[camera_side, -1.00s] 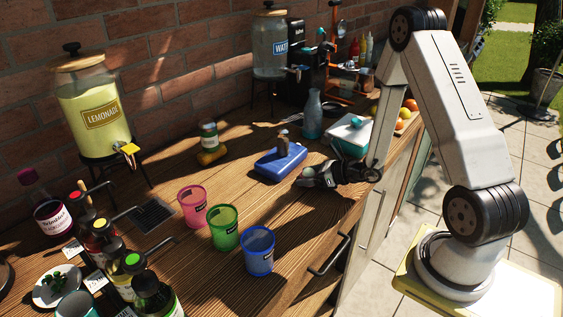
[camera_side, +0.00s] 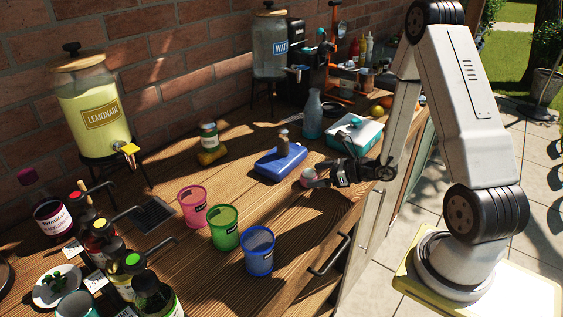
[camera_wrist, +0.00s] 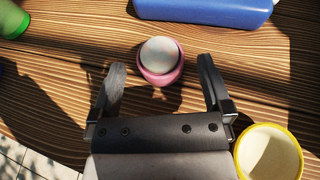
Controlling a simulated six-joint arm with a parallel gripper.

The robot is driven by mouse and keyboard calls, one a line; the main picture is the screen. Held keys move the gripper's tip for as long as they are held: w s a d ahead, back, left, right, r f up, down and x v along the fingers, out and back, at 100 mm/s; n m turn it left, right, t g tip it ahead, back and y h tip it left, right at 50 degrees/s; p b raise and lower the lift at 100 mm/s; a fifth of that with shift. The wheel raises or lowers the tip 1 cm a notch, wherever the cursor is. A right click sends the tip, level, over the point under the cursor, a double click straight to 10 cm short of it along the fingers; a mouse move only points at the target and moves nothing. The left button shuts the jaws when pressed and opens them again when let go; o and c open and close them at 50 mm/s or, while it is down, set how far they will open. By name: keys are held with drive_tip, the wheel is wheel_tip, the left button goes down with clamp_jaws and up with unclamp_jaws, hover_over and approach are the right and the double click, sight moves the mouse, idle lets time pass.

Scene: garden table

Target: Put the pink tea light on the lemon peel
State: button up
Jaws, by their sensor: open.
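The pink tea light (camera_wrist: 163,78), a small round pink cup with a pale top, stands on the wooden table. In the side view the tea light (camera_side: 307,177) is just left of my gripper (camera_side: 323,177). In the wrist view my gripper (camera_wrist: 161,66) is open, with a finger on either side of the tea light and gaps on both sides; it looks empty. A round yellow-rimmed thing with a cream inside, seemingly the lemon peel (camera_wrist: 297,158), is beside my right finger. I cannot make it out in the side view.
Pink (camera_side: 192,209), green (camera_side: 225,230) and blue (camera_side: 258,254) cups stand to the front left. A teal-sided box (camera_side: 345,144) stands behind my gripper. Bare wood surrounds the tea light.

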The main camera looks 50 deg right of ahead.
drive_tip(key=shift+v, duration=4.3)
drive_tip(key=shift+a, duration=0.1)
drive_tip(key=a+n+g+y, duration=0.1)
drive_tip(key=a+n, duration=0.1)
drive_tip(key=a, duration=0.1)
drive_tip(key=a+n+g+y, duration=0.1)
drive_tip(key=a+n+g, duration=0.1)
drive_tip(key=a+n, duration=0.1)
drive_tip(key=s+a+n+g+y, duration=0.1)
drive_tip(key=a+n+g+y, duration=0.1)
drive_tip(key=a+n, duration=0.1)
drive_tip(key=shift+r, duration=0.1)
drive_tip(key=s+a+n+g+h, duration=0.45)
drive_tip(key=n+g, duration=0.35)
drive_tip(key=n, duration=0.8)
drive_tip(key=w+a+r+n+t+h, duration=0.2)
drive_tip(key=w+r+n+h, duration=0.1)
drive_tip(key=n, duration=0.5)
drive_tip(key=shift+w+a+r+t+h, duration=0.35)
drive_tip(key=shift+w+r+t, duration=0.1)
drive_tip(key=shift+w, duration=0.5)
